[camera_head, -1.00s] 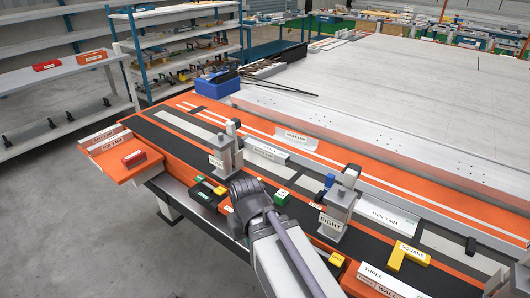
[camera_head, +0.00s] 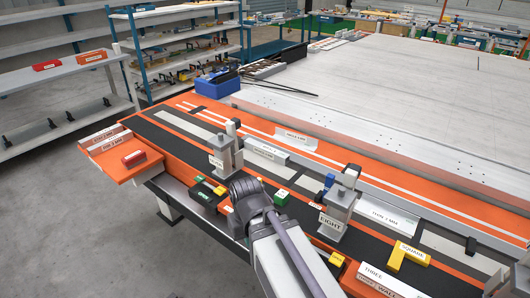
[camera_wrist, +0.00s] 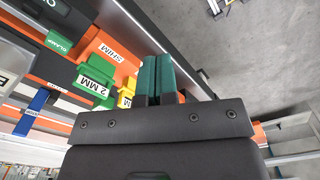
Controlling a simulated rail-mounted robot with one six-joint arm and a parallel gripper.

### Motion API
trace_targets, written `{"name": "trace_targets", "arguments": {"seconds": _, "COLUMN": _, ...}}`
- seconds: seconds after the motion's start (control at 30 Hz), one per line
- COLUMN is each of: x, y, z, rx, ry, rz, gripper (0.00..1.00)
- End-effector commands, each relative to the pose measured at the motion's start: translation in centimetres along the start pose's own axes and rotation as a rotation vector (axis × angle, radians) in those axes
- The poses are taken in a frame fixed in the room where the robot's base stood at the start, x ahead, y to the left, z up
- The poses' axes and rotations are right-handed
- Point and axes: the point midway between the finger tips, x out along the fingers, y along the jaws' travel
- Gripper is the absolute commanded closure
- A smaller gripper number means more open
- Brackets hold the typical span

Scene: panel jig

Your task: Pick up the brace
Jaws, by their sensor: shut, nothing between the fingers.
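My gripper shows in the wrist view as two dark green fingers (camera_wrist: 157,76), shut together with nothing between them. They hang over the edge of the bench, right of a green "2 MM" block (camera_wrist: 95,82) and an orange part labelled "SHIM" (camera_wrist: 108,48). In the head view my arm hides the fingers. I cannot read the word brace on any part, so I cannot tell which thing it is. Labelled white pieces lie on the bench, such as a long one (camera_head: 385,216) at right and another (camera_head: 267,152) near the middle.
Two grey upright clamps, the near one marked "EIGHT" (camera_head: 335,222) and a farther one (camera_head: 222,155), stand on the striped orange bench (camera_head: 150,128). A yellow "SQUARE" (camera_head: 404,254) lies at right. A blue bin (camera_head: 217,83) stands behind. The big pale panel (camera_head: 400,95) is mostly clear.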

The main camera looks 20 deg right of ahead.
Motion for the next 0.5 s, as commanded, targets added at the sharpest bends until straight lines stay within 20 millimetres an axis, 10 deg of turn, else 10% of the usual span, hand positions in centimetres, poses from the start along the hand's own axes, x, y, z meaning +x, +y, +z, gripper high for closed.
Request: {"name": "trace_targets", "arguments": {"seconds": 0.5, "x": 0.00, "y": 0.00, "z": 0.00, "rx": 0.000, "ry": 0.000, "rz": 0.000, "gripper": 0.56}}
